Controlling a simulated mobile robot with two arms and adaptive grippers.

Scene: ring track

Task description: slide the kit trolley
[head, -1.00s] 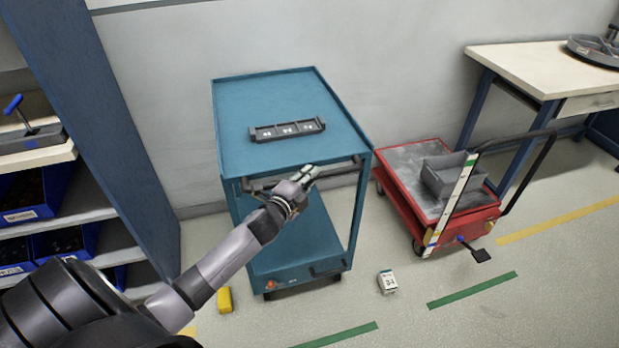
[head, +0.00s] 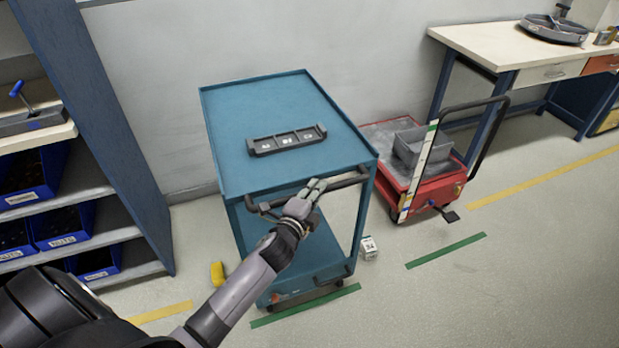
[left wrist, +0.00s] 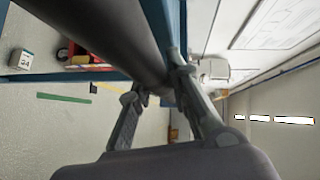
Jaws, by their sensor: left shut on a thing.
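The kit trolley (head: 225,150) is a blue two-shelf cart with a dark push handle (head: 340,183) along its near side. A dark grey tray with three labelled compartments (head: 287,140) lies on its top. My left gripper (head: 314,188) is shut on the handle bar, near its middle. In the left wrist view the fingers of the gripper (left wrist: 155,92) lie on either side of the dark handle bar (left wrist: 105,30). The trolley's lower shelf is partly hidden by my left arm. My right gripper is not in view.
A red cart (head: 435,196) stands right of the trolley, with a small white box (head: 369,248) on the floor between them. A yellow object (head: 217,274) lies at the trolley's left. Green floor strips (head: 445,250) run in front. A shelf rack (head: 120,130) stands left, a workbench (head: 480,42) right.

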